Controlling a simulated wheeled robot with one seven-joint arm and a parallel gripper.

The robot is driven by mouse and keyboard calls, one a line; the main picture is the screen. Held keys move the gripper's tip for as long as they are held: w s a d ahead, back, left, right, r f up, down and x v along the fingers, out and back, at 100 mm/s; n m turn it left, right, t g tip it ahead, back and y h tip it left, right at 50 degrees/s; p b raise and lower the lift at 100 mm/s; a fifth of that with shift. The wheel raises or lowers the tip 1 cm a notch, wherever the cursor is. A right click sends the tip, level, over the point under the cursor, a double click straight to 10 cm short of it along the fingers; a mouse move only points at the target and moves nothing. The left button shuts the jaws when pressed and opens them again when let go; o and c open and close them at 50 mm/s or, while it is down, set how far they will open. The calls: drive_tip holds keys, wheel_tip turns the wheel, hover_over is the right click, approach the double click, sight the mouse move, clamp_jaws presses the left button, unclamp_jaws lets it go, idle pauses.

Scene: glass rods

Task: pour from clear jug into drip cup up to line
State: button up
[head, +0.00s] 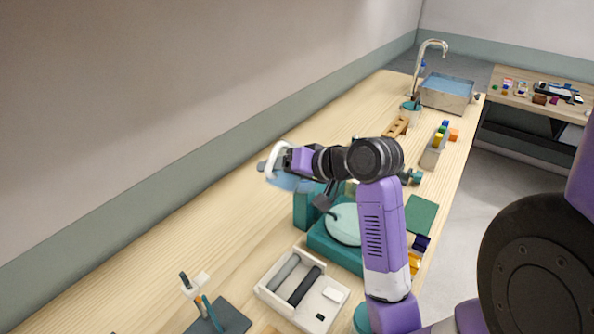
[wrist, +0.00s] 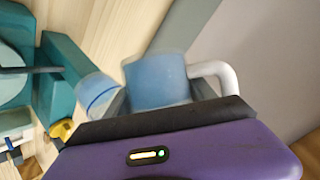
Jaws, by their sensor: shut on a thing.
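My gripper (head: 284,164) is above the bench, shut on the clear jug (wrist: 157,80), which shows blue inside. The jug's white handle (wrist: 218,72) sticks out to the right in the wrist view; a white curved part (head: 274,156) shows at the gripper in the head view. The jug looks tilted, but I cannot tell how far. A small clear cup with blue in it, seemingly the drip cup (wrist: 95,92), is close beside the jug on its left. In the head view my arm hides most of this area.
A teal machine (head: 325,238) with a pale round plate stands below my arm; part of it shows in the wrist view (wrist: 62,75). The bench (head: 190,215) is bare to the left. A sink (head: 447,96) is far back.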

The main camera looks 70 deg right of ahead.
drive_tip(key=shift+a+r+m+y+p, duration=0.25)
drive_tip(key=shift+r+m+y+p, duration=0.4)
drive_tip(key=shift+p, duration=2.1)
idle(1.7)
drive_tip(key=shift+r+m+t+y, duration=0.3)
drive_tip(key=shift+r+m+y, duration=0.2)
drive_tip(key=shift+r, duration=0.25)
idle(2.8)
